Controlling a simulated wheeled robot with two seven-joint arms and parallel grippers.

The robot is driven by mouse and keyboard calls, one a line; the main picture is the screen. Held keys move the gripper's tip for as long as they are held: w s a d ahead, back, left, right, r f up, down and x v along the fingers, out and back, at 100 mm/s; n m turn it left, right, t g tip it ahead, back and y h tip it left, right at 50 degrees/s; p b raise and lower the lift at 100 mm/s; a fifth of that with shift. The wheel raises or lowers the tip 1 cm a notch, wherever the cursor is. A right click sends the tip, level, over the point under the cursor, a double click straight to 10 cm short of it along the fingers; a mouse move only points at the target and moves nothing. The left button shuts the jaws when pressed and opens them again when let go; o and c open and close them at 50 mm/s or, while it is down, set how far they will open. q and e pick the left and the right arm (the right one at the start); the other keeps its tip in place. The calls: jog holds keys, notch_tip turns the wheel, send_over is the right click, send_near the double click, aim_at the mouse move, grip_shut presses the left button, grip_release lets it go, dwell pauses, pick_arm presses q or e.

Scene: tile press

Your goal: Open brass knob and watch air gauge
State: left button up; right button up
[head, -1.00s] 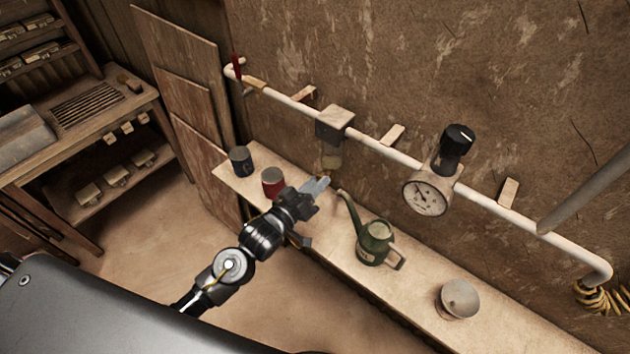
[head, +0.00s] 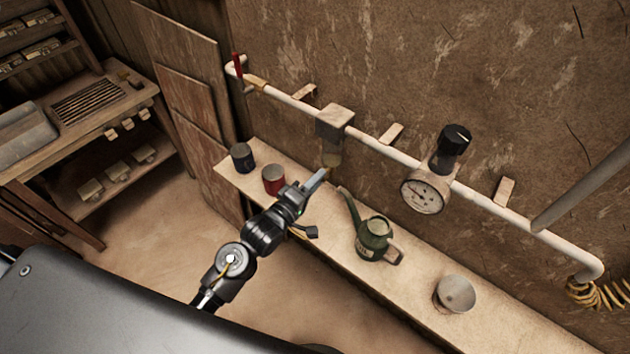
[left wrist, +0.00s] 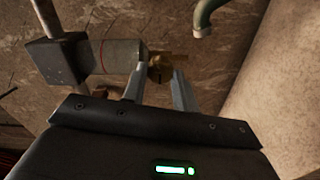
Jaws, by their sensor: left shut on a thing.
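The brass knob (left wrist: 160,68) sits at the lower end of the filter bowl (left wrist: 121,56) in the left wrist view. In the head view the bowl (head: 331,158) hangs under a grey block on the pipe, and the knob is hard to make out. My left gripper (head: 319,181) reaches up to it from below; its fingertips (left wrist: 158,84) are shut on the knob. The round white air gauge (head: 421,196) hangs on the pipe to the right, with a dark needle whose reading is too small to tell. My right gripper is not in view.
A black knob (head: 455,139) stands above the gauge. On the shelf (head: 410,291) below stand a dark can (head: 242,158), a red can (head: 273,180), a green oil can (head: 373,240) and a pale cup (head: 454,294). A red lever (head: 237,66) is at the pipe's left end.

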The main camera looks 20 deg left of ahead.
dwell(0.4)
pick_arm(q)
jog(key=o, duration=1)
jog(key=shift+c, duration=0.2)
jog(key=b+v, duration=0.4)
jog(key=v, duration=0.6)
jog(key=shift+s, duration=0.35)
jog(key=shift+a, duration=0.1)
